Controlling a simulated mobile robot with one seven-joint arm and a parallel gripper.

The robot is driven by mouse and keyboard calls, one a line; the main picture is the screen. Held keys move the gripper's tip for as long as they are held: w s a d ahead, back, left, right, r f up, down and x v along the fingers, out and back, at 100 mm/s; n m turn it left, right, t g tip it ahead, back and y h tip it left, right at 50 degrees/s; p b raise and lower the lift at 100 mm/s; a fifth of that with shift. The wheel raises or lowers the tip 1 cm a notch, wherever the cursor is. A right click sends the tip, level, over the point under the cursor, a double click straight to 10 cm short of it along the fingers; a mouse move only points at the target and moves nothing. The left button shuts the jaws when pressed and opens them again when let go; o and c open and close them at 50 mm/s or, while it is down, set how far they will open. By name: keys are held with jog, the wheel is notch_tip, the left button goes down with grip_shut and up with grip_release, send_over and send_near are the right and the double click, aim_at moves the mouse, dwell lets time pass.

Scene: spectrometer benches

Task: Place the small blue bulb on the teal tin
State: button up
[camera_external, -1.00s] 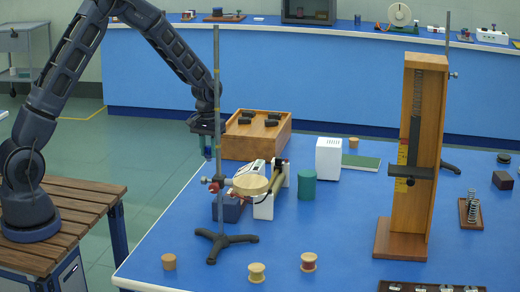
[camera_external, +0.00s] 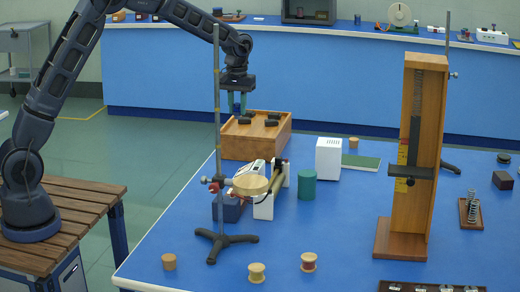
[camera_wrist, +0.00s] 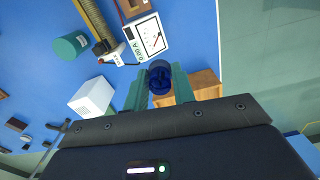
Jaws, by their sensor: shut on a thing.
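My gripper (camera_external: 237,104) is raised above the wooden box at the back left of the blue bench. In the wrist view, my gripper (camera_wrist: 160,92) is shut on the small blue bulb (camera_wrist: 159,76), which sits between the two teal fingers. In the external view the bulb cannot be made out clearly. The teal tin (camera_external: 307,185) stands upright on the bench, to the right of and below my gripper; it also shows at the upper left of the wrist view (camera_wrist: 71,47). Nothing shows on top of the tin.
The wooden box (camera_external: 230,146) with several black pieces lies under my gripper. A retort stand (camera_external: 217,110), a meter (camera_wrist: 147,36) and a coil (camera_external: 280,178) stand near the tin. A white box (camera_external: 328,159) is behind it. A tall wooden column (camera_external: 408,215) stands to the right.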

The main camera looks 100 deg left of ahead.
jog(key=w+r, duration=0.3)
jog(key=w, duration=0.9)
notch_tip(320, 180, up, 2)
jog(key=n, duration=0.1)
send_over(307, 173)
notch_tip(307, 173, down, 19)
jog(key=shift+w+r, duration=0.1)
jog(key=shift+f, duration=0.2)
jog(key=o, duration=1)
jog(key=shift+c, duration=0.2)
notch_tip(307, 173, up, 12)
jog(key=shift+r, duration=0.2)
